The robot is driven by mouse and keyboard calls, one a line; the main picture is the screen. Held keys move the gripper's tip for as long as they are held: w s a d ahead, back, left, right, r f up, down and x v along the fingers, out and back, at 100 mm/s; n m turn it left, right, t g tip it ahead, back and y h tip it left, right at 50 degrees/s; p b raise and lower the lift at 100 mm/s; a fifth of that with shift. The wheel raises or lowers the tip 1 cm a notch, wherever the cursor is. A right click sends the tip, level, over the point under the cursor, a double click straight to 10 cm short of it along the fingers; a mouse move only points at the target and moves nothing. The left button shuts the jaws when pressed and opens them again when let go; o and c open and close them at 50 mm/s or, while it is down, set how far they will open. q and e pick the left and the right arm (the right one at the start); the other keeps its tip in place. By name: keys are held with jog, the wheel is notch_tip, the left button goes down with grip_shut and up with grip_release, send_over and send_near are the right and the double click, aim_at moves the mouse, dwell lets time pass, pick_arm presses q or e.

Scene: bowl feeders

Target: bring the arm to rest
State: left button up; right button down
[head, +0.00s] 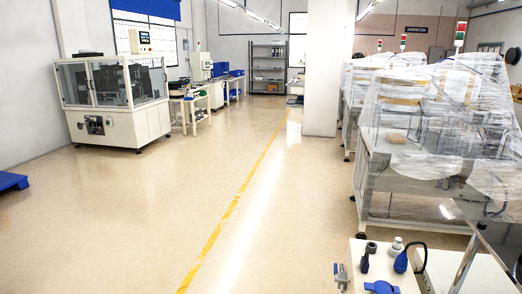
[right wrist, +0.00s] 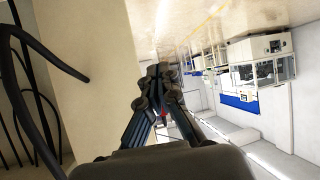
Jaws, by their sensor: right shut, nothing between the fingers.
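My right gripper (right wrist: 160,90) shows in the right wrist view. Its dark fingers come together at the tips, shut, with nothing held between them. Behind it, the room appears tilted, with the floor at the top and a pale surface close on the left. Neither gripper shows in the head view, and my left gripper is in no view.
Plastic-wrapped machines (head: 430,120) line the right side. A machine cabinet (head: 110,100) and a blue pallet (head: 12,181) are on the left. The middle floor is clear.

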jog(key=s+f+g, duration=0.3)
jog(key=s+f, duration=0.3)
jog(key=s, duration=0.5)
jog(key=s+d+f+n+g, duration=0.1)
jog(key=s+f+g, duration=0.3)
jog(key=s, duration=0.7)
jog(key=s+d+f+g, duration=0.1)
jog(key=s+f+g, duration=0.3)
jog(key=s+f, duration=0.4)
jog(key=s, duration=0.4)
jog(key=shift+d, duration=0.15)
jog(key=shift+s+f, duration=0.1)
